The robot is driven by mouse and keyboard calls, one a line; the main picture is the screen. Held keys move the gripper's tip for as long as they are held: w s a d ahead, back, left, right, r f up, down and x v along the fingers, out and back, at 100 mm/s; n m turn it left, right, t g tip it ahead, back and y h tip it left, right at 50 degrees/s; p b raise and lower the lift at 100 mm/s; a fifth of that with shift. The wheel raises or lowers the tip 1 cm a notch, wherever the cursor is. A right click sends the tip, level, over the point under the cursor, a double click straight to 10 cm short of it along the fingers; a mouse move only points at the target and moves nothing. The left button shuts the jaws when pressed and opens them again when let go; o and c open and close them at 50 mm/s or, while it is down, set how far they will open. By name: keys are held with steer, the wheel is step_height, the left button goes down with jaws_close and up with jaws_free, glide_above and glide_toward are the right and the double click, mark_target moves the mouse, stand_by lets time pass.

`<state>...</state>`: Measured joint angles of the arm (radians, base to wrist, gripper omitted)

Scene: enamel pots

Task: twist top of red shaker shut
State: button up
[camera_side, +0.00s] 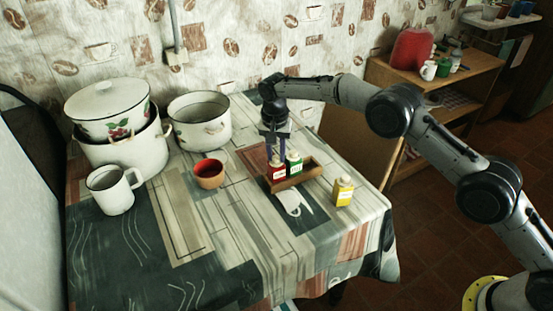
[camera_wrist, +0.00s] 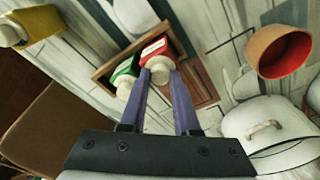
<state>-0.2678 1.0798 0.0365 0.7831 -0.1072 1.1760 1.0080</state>
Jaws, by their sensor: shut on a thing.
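The red shaker (camera_side: 277,173) stands in a small wooden tray (camera_side: 313,172) on the table, next to a green shaker (camera_side: 294,167). My gripper (camera_side: 276,157) points down over the red shaker, and its fingers are shut on the pale top. In the wrist view the red shaker (camera_wrist: 154,48) shows its white label, and its top (camera_wrist: 161,68) sits between the fingertips of my gripper (camera_wrist: 161,77). The green shaker (camera_wrist: 123,77) is close beside the fingers. Whether the top is fully tightened cannot be seen.
A yellow shaker (camera_side: 343,190) stands right of the tray. A reddish-brown bowl (camera_side: 209,174) stands to the left. A white mug (camera_side: 115,193), a lidded pot (camera_side: 108,110) and an open pot (camera_side: 200,127) fill the table's left and back. The front of the tablecloth (camera_side: 215,270) is clear.

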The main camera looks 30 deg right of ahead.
steer(key=m, duration=0.4)
steer(key=o, duration=1.4)
steer(key=shift+o, duration=0.2)
steer(key=shift+r, duration=3.55)
